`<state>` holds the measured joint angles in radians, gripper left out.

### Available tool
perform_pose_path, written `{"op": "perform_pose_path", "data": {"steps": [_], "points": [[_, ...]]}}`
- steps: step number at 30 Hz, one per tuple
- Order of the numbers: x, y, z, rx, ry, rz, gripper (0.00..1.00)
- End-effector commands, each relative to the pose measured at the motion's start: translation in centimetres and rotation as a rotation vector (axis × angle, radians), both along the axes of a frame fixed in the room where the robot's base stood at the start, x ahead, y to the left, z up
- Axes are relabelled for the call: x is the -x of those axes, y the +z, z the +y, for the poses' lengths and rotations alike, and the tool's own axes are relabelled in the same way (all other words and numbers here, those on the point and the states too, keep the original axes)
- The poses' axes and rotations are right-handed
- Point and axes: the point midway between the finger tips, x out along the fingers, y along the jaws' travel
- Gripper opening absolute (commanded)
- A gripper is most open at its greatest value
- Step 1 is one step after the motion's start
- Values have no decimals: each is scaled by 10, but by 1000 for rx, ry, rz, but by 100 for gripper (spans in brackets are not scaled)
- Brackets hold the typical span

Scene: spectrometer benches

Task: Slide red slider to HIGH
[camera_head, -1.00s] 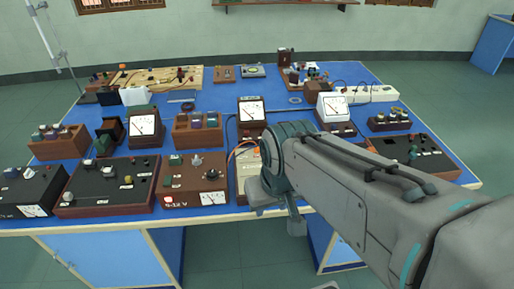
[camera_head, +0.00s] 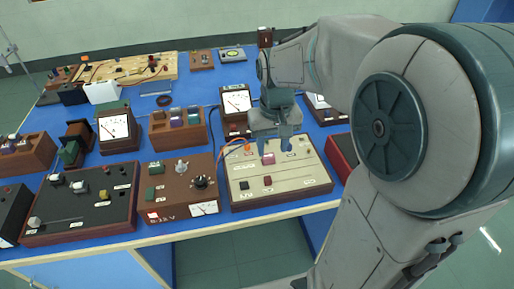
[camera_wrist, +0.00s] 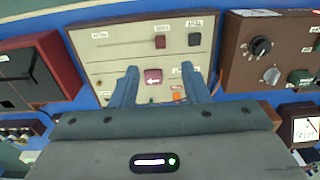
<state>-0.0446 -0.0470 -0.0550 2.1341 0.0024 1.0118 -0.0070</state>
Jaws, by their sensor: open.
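A cream control panel (camera_head: 300,175) in a dark wooden case stands near the bench's front edge. On it is a pinkish-red slider block (camera_head: 268,158); the wrist view shows a white arrow on this block (camera_wrist: 153,77). My gripper (camera_head: 272,147) points down at the panel. In the wrist view its two fingers are apart, one on each side of the red block, with a gap to each. I cannot tell how far the tips are above the panel. A small label is partly hidden by one finger. The label words are too small to read surely.
A dark red switch (camera_wrist: 160,42) and a black switch (camera_wrist: 194,39) are on the same panel. A brown knob box (camera_head: 180,190) stands close beside it, and a red-sided case (camera_head: 342,155) on the other side. Orange wires (camera_head: 236,147) run behind the panel.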

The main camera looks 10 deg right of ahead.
Motion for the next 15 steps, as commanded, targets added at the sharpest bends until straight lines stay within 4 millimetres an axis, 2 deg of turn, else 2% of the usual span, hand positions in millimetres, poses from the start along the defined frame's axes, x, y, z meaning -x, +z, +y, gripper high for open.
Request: {"op": "perform_pose_path", "data": {"steps": [3, 6, 11, 15], "points": [[-17, -11, 0, 3, 1, 30, 42], [-23, -15, 1, 4, 2, 41, 42], [-25, -28, 2, 4, 4, 47, 42], [-24, -54, 2, 4, 4, 49, 42]]}}
